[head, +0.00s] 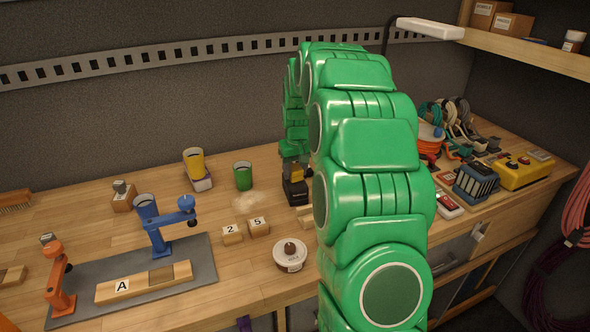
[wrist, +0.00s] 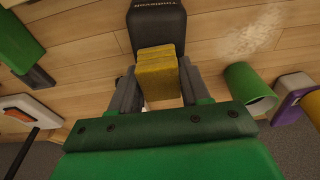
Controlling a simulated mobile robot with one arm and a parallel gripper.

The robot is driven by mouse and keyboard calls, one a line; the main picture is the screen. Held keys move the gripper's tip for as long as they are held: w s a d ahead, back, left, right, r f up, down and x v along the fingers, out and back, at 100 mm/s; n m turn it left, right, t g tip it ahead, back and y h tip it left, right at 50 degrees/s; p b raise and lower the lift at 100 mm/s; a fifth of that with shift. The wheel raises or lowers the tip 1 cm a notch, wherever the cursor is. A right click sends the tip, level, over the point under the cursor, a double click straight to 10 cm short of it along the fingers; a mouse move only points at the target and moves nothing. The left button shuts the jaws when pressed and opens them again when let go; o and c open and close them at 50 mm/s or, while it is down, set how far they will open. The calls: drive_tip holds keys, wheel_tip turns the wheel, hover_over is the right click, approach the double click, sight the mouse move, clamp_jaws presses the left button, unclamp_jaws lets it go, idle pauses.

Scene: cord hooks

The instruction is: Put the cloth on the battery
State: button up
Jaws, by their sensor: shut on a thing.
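The folded yellow cloth (wrist: 158,72) is between the two grey fingers of my gripper (wrist: 158,84) in the wrist view. My gripper is shut on it. The black battery (wrist: 157,22) with pale lettering is just beyond the cloth, which overlaps its near edge in the picture. In the head view the battery (head: 297,196) stands on the bench left of my green arm, with a bit of the yellow cloth (head: 296,172) above it. The gripper is mostly hidden there. I cannot tell whether the cloth touches the battery.
A green cup (head: 243,176) and a yellow cup (head: 194,163) stand left of the battery. Small blocks marked 2 (head: 232,234) and 5 (head: 258,227) and a round tin (head: 290,256) are nearer. A grey mat (head: 205,262) with clamps lies front left. Pale dust is by the green cup.

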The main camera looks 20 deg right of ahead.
sight(297, 170)
drive_tip(key=shift+f, duration=0.1)
drive_tip(key=o, duration=1)
drive_tip(key=shift+o, duration=0.2)
wheel_tip(297, 170, up, 11)
drive_tip(key=s, duration=0.2)
drive_tip(key=s+a+r, duration=0.3)
drive_tip(key=s+a, duration=0.4)
drive_tip(key=s, duration=0.3)
drive_tip(key=s+a+f+g, duration=0.1)
drive_tip(key=s+a+f, duration=0.1)
drive_tip(key=s, duration=1)
drive_tip(key=s+a+f+g, duration=0.1)
drive_tip(key=s+a+f, duration=0.1)
drive_tip(key=s, duration=1)
drive_tip(key=s+a+f+g, duration=0.1)
drive_tip(key=s+a, duration=0.3)
drive_tip(key=s, duration=0.8)
drive_tip(key=shift+a+f+g, duration=0.25)
drive_tip(key=shift+f+g, duration=0.05)
drive_tip(key=shift+f, duration=0.45)
